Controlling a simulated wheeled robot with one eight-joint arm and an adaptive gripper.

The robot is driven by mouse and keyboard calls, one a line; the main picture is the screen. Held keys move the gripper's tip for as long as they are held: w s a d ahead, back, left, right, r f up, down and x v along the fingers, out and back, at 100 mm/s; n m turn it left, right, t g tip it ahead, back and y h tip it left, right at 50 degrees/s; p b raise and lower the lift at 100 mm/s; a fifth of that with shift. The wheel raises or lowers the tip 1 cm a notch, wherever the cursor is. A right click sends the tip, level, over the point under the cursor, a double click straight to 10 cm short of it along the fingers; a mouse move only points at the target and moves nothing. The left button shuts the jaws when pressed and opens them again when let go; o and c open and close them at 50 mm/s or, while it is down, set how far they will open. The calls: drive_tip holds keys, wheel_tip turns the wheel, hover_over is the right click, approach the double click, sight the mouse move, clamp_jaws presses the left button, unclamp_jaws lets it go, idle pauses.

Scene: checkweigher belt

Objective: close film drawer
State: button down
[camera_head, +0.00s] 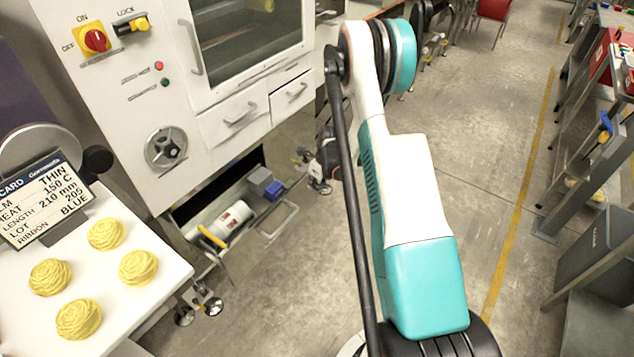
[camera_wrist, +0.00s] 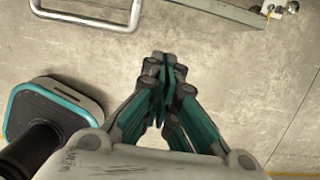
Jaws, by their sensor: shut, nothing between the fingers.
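The low drawer (camera_head: 262,214) under the white machine stands pulled out. It holds a white roll (camera_head: 231,219) with a label, a yellow item and a blue box (camera_head: 262,181). A bar handle (camera_wrist: 84,21), which looks like the drawer's pull, shows at the top left in the wrist view. My gripper (camera_wrist: 163,62) is shut and empty over the floor, apart from that handle and to its lower right in the picture. In the head view my arm covers part of the area right of the drawer, and the fingertips cannot be made out.
The white machine (camera_head: 130,95) has two small drawer fronts (camera_head: 240,120) above the open one. A table (camera_head: 150,292) with yellow pasta nests and a sign stands at left. Casters (camera_head: 206,303) stand near the drawer. The floor (camera_head: 480,190) at right is open.

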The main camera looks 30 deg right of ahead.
sight(305, 185)
drive_tip(key=shift+w+a+f+b, duration=0.35)
drive_tip(key=shift+w+f, duration=0.2)
drive_tip(key=shift+w, duration=0.2)
drive_tip(key=shift+w+a+f+b, duration=0.2)
drive_tip(key=shift+w+f+b, duration=0.35)
drive_tip(key=shift+w, duration=0.25)
drive_tip(key=shift+w+a+f+b, duration=0.35)
drive_tip(key=shift+w+f, duration=0.25)
drive_tip(key=shift+w, duration=0.15)
